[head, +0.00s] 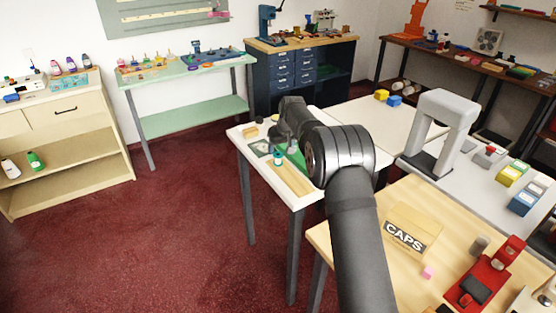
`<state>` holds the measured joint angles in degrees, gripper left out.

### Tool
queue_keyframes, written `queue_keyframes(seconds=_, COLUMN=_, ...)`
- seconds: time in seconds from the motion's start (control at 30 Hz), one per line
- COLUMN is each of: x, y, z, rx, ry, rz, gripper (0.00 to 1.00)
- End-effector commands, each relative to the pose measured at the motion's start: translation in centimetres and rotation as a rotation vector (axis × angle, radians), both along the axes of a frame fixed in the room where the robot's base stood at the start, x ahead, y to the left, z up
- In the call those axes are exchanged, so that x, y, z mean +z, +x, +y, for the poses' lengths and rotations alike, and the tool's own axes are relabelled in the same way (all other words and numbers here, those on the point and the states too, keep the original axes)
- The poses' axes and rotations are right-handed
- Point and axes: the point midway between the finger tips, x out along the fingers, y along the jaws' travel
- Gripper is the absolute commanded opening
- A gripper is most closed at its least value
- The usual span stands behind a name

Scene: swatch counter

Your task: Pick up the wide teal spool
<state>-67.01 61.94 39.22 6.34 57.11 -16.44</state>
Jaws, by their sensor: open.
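A small teal-and-white item (278,158), which looks like a spool, stands on the near part of the white table (305,200). It is too small to tell whether it is the wide one. My gripper (281,142) points down over the same table, just behind and above this item, and appears apart from it. It is dark, small and partly merged with my wrist; no held thing shows in it. My arm hides the table's right part and whatever lies there.
A green mat (297,160) and a tan board (291,180) lie by the item. A tan block (250,131) is at the table's left. A box marked CAPS (411,229) and a red device (487,277) occupy the wooden table. A grey arch (441,130) stands at right.

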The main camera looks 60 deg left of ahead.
Motion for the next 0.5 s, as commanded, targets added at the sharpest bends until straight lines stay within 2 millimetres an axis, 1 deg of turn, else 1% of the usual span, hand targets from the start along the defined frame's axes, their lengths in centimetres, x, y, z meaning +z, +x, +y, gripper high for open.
queue_keyframes(seconds=0.17, x=-0.9, y=-0.1, z=0.3, rx=0.0, ry=-0.001, rz=0.0, gripper=0.61)
queue_keyframes(seconds=0.27, x=-2.0, y=-0.3, z=0.7, rx=0.0, ry=-0.002, rz=0.001, gripper=0.61)
queue_keyframes(seconds=0.4, x=-4.1, y=-0.4, z=1.4, rx=-0.001, ry=-0.001, rz=0.001, gripper=0.61)
queue_keyframes(seconds=0.5, x=-4.9, y=-0.3, z=1.8, rx=-0.001, ry=0.0, rz=0.0, gripper=0.61)
